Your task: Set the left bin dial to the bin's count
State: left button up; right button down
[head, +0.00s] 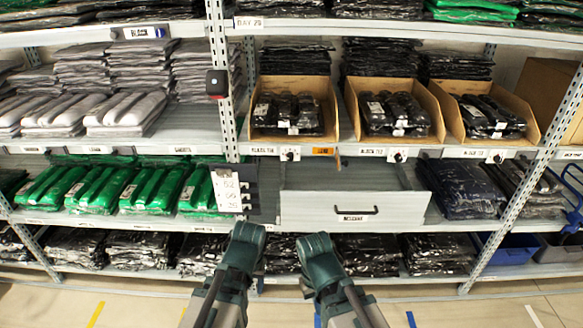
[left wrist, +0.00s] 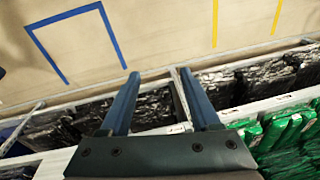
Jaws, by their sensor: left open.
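The left bin (head: 318,96) is a cardboard tray on the middle shelf, holding several dark packaged garments (head: 289,106). Its small white dial (head: 290,154) sits on the shelf edge below it; its setting is too small to read. My left gripper (head: 246,236) is low in front of the shelving, below and left of the dial and apart from it. In the left wrist view its two blue fingers (left wrist: 155,80) are spread with nothing between them. My right gripper (head: 315,246) is beside it, also below the dial; its fingers cannot be made out.
Two more bins (head: 425,95) (head: 520,105) have similar dials (head: 398,156) (head: 497,156). A grey drawer front (head: 340,208) with a black handle is below the left dial. A white number card (head: 227,190) hangs by the upright. Green packs (head: 90,190) lie left.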

pick_arm(q)
jog(key=w+a+f+n+t+y+b, duration=0.1)
jog(key=w+a+f+t+b, duration=0.1)
jog(key=w+a+f+b, duration=0.3)
jog(key=w+a+r+t+y, duration=0.3)
jog(key=w+r+t, duration=0.25)
jog(key=w, duration=0.45)
jog(key=w+d+r+m+t+h, duration=0.2)
jog(key=w+d+r+m+t, duration=0.1)
jog(key=d+r, duration=0.4)
jog(key=w+d+r+m+t+h, duration=0.3)
jog(key=w+d+r+m+t, duration=0.1)
jog(key=d, duration=0.7)
notch_tip(320, 180, up, 4)
jog(key=shift+w+f+t+b, duration=0.15)
jog(key=shift+w+t+b, duration=0.15)
jog(key=shift+w+t, duration=0.7)
jog(key=shift+s+d+t, duration=0.1)
jog(key=shift+s+t, duration=0.05)
jog(key=shift+t, duration=0.1)
